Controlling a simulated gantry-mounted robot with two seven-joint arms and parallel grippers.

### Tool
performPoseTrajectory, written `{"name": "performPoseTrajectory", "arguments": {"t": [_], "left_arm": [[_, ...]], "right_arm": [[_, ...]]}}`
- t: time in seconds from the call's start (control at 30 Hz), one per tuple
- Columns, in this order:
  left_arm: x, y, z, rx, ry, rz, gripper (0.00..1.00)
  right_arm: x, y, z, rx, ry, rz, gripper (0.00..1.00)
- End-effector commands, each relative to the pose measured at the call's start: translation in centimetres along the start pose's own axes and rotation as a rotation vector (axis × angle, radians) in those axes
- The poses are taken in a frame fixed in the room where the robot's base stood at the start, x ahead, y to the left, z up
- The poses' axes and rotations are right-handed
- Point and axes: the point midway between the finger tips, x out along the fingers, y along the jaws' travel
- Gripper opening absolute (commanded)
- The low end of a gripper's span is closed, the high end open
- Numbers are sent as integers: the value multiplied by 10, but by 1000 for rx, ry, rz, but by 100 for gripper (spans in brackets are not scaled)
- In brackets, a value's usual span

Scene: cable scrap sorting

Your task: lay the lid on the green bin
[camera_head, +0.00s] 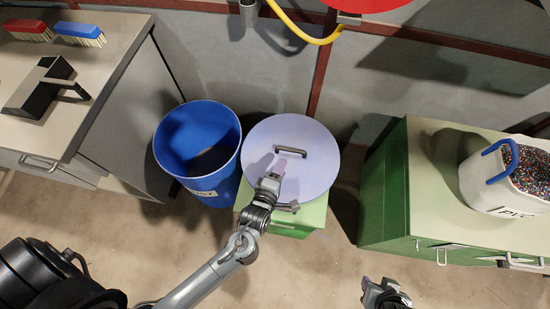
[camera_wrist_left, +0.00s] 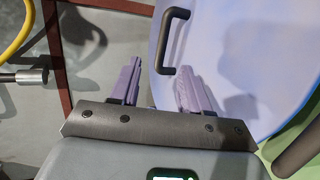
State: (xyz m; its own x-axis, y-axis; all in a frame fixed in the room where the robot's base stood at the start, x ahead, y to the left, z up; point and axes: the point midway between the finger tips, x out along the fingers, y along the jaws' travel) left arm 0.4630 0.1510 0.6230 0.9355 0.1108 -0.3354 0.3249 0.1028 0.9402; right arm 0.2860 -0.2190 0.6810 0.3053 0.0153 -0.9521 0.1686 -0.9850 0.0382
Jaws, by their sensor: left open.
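The lid (camera_head: 258,142) is a round lavender disc with a dark bar handle (camera_head: 292,149). It covers most of a green box-like body (camera_head: 310,220); I cannot tell whether this is the green bin or whether the lid rests flat on it. The lid (camera_wrist_left: 235,60) and its handle (camera_wrist_left: 166,45) also show in the left wrist view. My left gripper (camera_head: 284,158) is over the lid beside the handle. In the left wrist view its jaws (camera_wrist_left: 158,75) are apart and empty, with the handle just ahead. My right gripper (camera_head: 373,286) is low in the head view, partly cut off.
An open blue bin (camera_head: 197,112) stands just left of the lid. A green cabinet (camera_head: 385,195) at right carries a white tub (camera_head: 480,185) of coloured granules. A workbench (camera_head: 110,60) with brushes is at far left. Yellow hose (camera_head: 300,32) hangs behind. Floor in front is clear.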

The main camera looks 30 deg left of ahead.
Motion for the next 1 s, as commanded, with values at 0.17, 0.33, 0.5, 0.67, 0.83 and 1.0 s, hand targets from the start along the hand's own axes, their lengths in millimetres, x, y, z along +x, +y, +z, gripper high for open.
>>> {"name": "performPoseTrajectory", "arguments": {"t": [0.17, 0.33, 0.5, 0.67, 0.83, 1.0], "left_arm": [[-8, 0, -2, 36, -8, -20, 47], [-18, -3, -11, 260, -73, -143, 47], [-50, -4, -28, 693, -246, -328, 47], [-98, -2, -47, 1141, -475, -470, 47], [-144, 2, -70, 1508, -699, -564, 47], [-172, 6, -84, 1695, -834, -612, 47]], "right_arm": [[-2, 0, -1, 0, 0, 0, 43], [-2, 0, -1, 0, 0, 0, 43], [-2, 0, -1, 3, 0, -2, 43], [-2, -1, -1, 6, 1, -5, 43], [-2, -2, -1, 8, 1, -7, 43], [-2, -2, -1, 8, 1, -7, 43]]}}
